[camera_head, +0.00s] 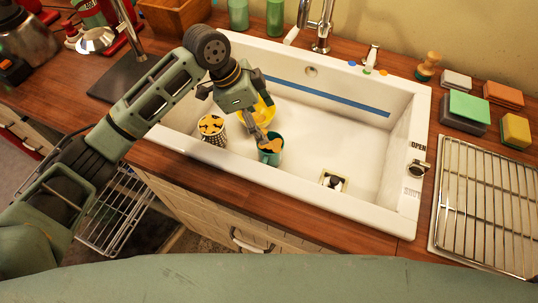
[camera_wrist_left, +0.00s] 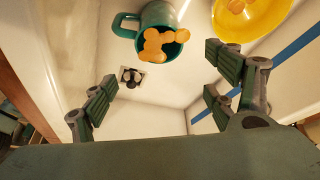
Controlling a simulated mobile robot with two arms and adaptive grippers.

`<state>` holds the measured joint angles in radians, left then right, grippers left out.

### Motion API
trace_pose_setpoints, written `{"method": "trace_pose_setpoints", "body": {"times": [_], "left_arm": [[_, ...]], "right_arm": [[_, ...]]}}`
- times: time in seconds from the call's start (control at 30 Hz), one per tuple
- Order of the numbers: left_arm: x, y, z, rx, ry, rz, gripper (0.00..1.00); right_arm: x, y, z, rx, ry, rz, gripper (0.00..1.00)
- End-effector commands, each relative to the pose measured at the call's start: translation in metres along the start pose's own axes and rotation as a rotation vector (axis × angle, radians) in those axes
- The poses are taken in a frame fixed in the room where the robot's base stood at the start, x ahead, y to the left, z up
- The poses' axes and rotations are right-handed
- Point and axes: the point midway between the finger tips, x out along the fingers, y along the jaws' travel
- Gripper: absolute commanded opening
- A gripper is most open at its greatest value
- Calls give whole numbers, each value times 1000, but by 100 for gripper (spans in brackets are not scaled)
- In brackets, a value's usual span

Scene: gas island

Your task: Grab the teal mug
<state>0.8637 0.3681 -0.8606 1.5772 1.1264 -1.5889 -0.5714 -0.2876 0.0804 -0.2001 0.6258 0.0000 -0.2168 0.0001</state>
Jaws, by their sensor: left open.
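The teal mug (camera_head: 270,157) stands in the white sink near its front wall, with orange-yellow pieces in its mouth. In the left wrist view the mug (camera_wrist_left: 158,14) is at the top edge, partly cut off, with its handle to the left. My left gripper (camera_head: 259,127) reaches down into the sink just behind and above the mug. In the wrist view its fingers (camera_wrist_left: 155,92) are spread and empty, with the mug beyond them. Whether a finger touches the mug cannot be told. My right gripper is not in view.
A yellow bowl (camera_head: 266,108) sits behind the mug, partly hidden by my gripper. A patterned cup (camera_head: 214,137) stands left of it. The drain (camera_head: 334,181) is to the right. A faucet (camera_head: 322,32) rises behind.

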Motion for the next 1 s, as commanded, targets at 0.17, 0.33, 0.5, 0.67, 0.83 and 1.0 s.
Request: {"method": "trace_pose_setpoints", "body": {"times": [0.17, 0.33, 0.5, 0.67, 0.83, 1.0], "left_arm": [[26, -1, 11, 0, 0, 0, 79], [37, -1, 15, 0, 0, -1, 79], [46, 0, 15, -1, -1, 2, 79], [64, 0, 16, -2, -1, 3, 79], [86, 5, 19, -2, -1, 4, 79], [109, 4, 21, -1, -1, 1, 79]], "right_arm": [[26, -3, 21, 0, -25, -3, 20], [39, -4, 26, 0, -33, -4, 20], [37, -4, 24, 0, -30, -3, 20], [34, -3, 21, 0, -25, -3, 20], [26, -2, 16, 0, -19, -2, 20], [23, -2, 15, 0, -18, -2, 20]]}}
